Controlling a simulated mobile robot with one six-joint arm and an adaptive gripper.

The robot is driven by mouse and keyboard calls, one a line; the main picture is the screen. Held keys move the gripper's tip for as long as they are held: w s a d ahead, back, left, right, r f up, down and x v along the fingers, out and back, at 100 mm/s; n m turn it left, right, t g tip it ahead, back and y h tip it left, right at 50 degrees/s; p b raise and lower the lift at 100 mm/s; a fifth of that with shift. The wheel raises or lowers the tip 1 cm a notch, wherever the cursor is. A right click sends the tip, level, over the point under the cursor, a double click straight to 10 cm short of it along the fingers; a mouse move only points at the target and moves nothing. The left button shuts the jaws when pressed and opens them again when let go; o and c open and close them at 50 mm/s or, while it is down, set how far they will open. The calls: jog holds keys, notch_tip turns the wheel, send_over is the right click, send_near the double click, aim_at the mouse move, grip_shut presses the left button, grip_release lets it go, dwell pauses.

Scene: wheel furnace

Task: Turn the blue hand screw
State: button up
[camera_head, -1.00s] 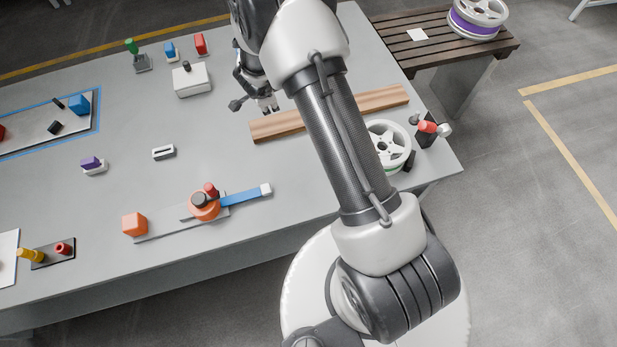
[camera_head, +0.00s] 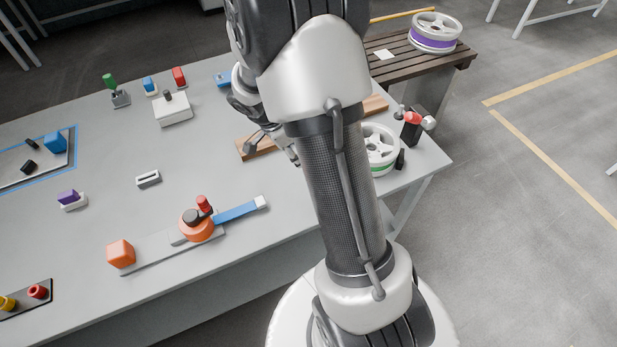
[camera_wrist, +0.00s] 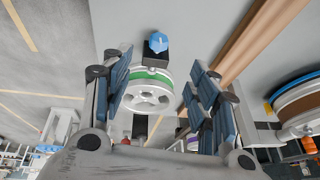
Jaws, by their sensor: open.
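A blue knob (camera_wrist: 157,42), which looks like the hand screw, sits on a small black block (camera_wrist: 150,56) in the wrist view. The block is beside a white wheel with a green band (camera_wrist: 150,98). My gripper (camera_wrist: 160,76) is open and empty, its fingers seen to either side of the wheel, with the knob beyond the gap between the fingertips. The distance to the knob is hard to tell. In the head view my gripper (camera_head: 292,154) is partly hidden behind my arm. The wheel (camera_head: 379,147) shows to the arm's right; I cannot see the blue knob there.
A wooden plank (camera_head: 256,148) lies on the grey table (camera_head: 120,190) behind my arm. A black fixture with a red knob (camera_head: 412,118) stands right of the wheel. An orange clamp with a blue handle (camera_head: 240,211) is in front. A purple-banded wheel (camera_head: 435,36) rests on a slatted bench.

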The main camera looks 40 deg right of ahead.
jog(key=b+x, duration=0.4)
jog(key=x, duration=1.3)
jog(key=shift+d+f, duration=0.15)
jog(key=shift+d, duration=0.05)
jog(key=shift+c, duration=0.5)
jog(key=c, duration=1)
jog(key=shift+o, duration=0.2)
jog(key=shift+p, duration=0.3)
